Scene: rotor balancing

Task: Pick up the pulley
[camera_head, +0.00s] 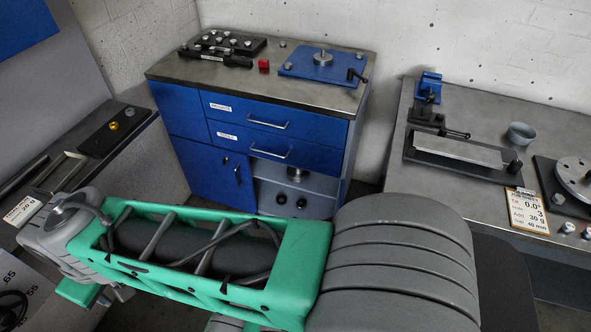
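I cannot tell for certain which thing is the pulley. A black spoked wheel (12,306) shows at the lower left edge, partly cut off. A pale round disc with holes (577,178) lies on a dark base at the right edge, also cut off. A small grey round part (520,133) stands on the right bench. A silver round part (298,174) sits in the open lower bay of the blue cabinet. My green and grey arm crosses the foreground. My gripper's fingers do not show.
The right bench (487,99) holds a blue clamp and a flat grey bar. A left bench holds a black plate (114,129).

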